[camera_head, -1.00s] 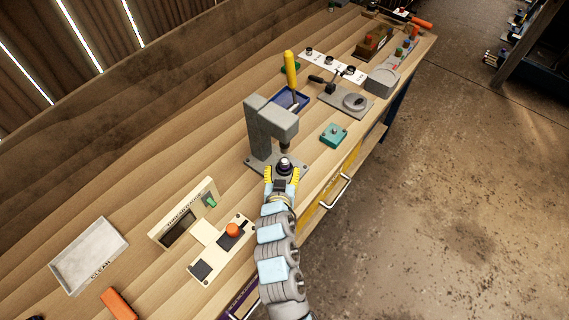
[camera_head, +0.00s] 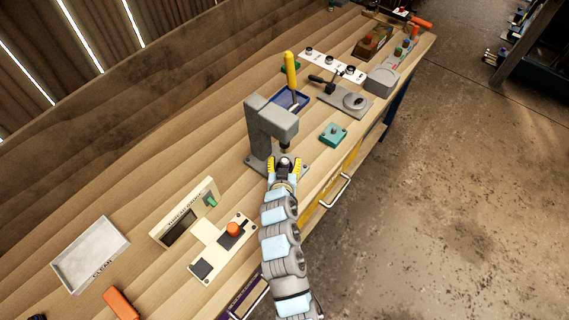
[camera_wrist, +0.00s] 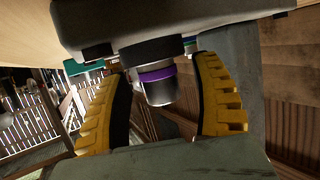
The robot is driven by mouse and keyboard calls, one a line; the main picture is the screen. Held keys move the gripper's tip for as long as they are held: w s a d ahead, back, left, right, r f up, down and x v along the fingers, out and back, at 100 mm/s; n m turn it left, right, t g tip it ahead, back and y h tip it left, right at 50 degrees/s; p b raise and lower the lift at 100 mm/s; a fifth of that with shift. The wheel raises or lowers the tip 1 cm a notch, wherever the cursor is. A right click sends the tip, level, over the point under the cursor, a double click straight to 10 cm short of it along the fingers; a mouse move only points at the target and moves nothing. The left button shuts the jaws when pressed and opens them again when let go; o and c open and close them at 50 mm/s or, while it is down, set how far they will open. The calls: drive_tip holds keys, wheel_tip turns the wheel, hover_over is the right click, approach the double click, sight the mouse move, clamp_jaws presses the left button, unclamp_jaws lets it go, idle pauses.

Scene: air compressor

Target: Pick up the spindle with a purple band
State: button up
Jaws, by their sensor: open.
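The spindle is dark with a purple band (camera_wrist: 157,75) and shows in the wrist view between my two yellow fingers. In the head view its pale top (camera_head: 284,161) is at the foot of the grey press (camera_head: 270,125). My gripper (camera_head: 284,164) is open, with one finger on each side of the spindle. In the wrist view, gaps show between the spindle and both fingers of my gripper (camera_wrist: 160,95). The lower part of the spindle is hidden behind my gripper in the head view.
The press column and arm stand just behind and above my gripper. A teal block (camera_head: 333,134) lies to the right, and a blue tray (camera_head: 289,99) stands behind. A cream panel with an orange button (camera_head: 233,229) is at left front. Bare bench lies between.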

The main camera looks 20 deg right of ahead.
sight(285, 160)
clamp_jaws()
drive_tip(key=shift+r, duration=0.15)
wheel_tip(285, 160, up, 3)
drive_tip(key=shift+r, duration=0.15)
drive_tip(key=s+a, duration=0.2)
drive_tip(key=s, duration=0.3)
drive_tip(key=s+a+b, duration=0.1)
drive_tip(key=s+a, duration=0.2)
drive_tip(key=s, duration=0.2)
drive_tip(key=s+a+b, duration=0.1)
drive_tip(key=s+a, duration=0.1)
drive_tip(key=s, duration=0.3)
drive_tip(key=shift+a, duration=0.25)
drive_tip(key=shift+s+a, duration=0.3)
drive_tip(key=shift+s, duration=0.25)
drive_tip(key=shift+r, duration=0.1)
